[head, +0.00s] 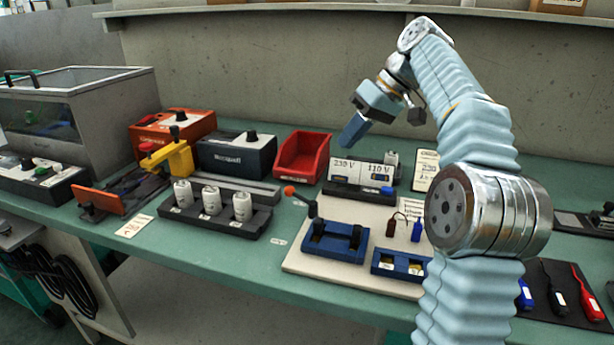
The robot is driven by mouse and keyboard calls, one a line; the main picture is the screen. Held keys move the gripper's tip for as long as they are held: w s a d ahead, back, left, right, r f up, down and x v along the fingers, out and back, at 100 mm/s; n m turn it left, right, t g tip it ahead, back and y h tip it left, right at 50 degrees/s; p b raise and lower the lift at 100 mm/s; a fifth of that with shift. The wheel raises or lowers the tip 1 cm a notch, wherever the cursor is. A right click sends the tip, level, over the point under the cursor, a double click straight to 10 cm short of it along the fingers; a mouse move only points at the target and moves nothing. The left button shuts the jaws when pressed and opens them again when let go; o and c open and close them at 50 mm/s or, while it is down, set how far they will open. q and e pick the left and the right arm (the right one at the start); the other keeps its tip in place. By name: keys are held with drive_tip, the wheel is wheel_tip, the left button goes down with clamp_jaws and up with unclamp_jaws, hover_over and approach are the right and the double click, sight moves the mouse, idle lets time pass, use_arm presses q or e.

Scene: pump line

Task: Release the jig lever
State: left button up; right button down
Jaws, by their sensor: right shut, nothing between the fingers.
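The jig is a dark blue block (347,244) on a pale board. Its lever (311,208) stands at the jig's left end, with a grey arm running up and left to an orange ball knob (289,190). My right gripper (349,134) is shut and empty. It shows above the voltage signs, up and to the right of the lever knob and apart from it. My left gripper is out of view.
A red bin (302,157) and the 230 V and 110 V signs (358,172) stand behind the jig. White cylinders (211,200) stand in a dark rack to its left. A second blue tray (399,267) sits to its right, partly near my arm.

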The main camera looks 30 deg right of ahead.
sight(300, 197)
drive_tip(key=b+x, duration=0.1)
drive_tip(key=x, duration=0.8)
drive_tip(key=shift+a+f+b, duration=0.1)
drive_tip(key=shift+f+b, duration=0.05)
drive_tip(key=shift+b, duration=0.15)
drive_tip(key=a, duration=0.1)
drive_tip(key=a+f, duration=0.1)
drive_tip(key=a, duration=0.1)
drive_tip(key=shift+a, duration=0.6)
